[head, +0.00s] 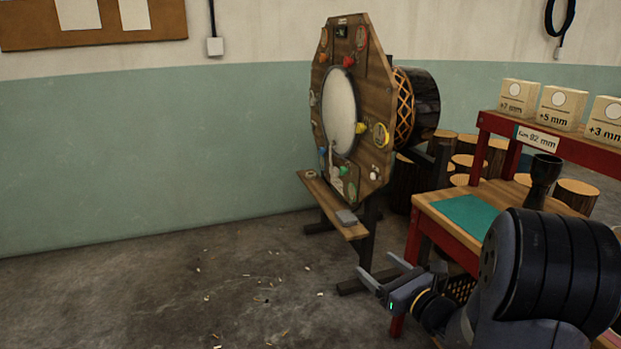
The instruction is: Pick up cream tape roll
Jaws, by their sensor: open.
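I cannot make out a cream tape roll for certain in the head view. A small pale item (375,173) sits low on the right of the octagonal wooden board (357,100), too small to identify. My gripper (381,268) is at the lower right, open with its two fingers apart and nothing visible between them. It is in front of the red-framed workbench (424,225) and below the board's narrow ledge (325,205) in the picture.
A grey block (347,217) lies on the ledge. A dark goblet-shaped piece (543,180) and a green mat (466,215) are on the bench. Marked wooden blocks (518,97) stand on its shelf. Log sections (576,195) stand behind. Floor at left is open, with scattered chips.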

